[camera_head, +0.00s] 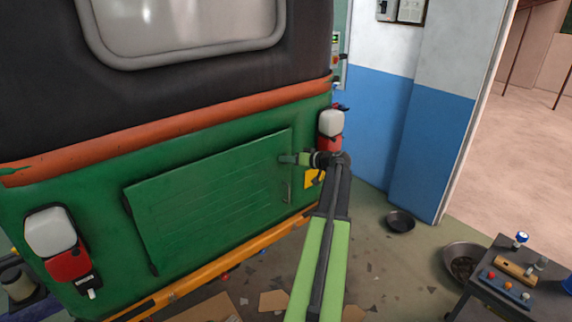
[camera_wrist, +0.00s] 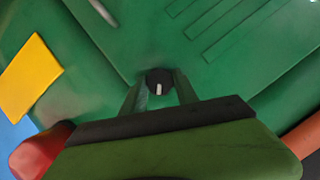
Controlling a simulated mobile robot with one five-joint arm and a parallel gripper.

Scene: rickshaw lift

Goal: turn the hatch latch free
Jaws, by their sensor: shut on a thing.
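The green hatch (camera_head: 210,195) lies closed or nearly so in the rickshaw's rear panel; it also fills much of the wrist view (camera_wrist: 180,50). The hatch latch (camera_wrist: 159,80) is a round black knob with a short white mark, near the hatch's edge. The mark points roughly up and down in the wrist view. My gripper (camera_wrist: 159,90) has its two green fingers on either side of the knob and is shut on it. In the head view my gripper (camera_head: 288,159) reaches the hatch's upper right side, and the knob is hidden there.
A white and red tail light (camera_head: 331,123) is close to my wrist, and a yellow plate (camera_head: 314,179) is below it. An orange bumper (camera_head: 240,258) runs under the hatch. At right stand a small tool table (camera_head: 490,305) and a pan (camera_head: 461,259). Cardboard scraps litter the floor.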

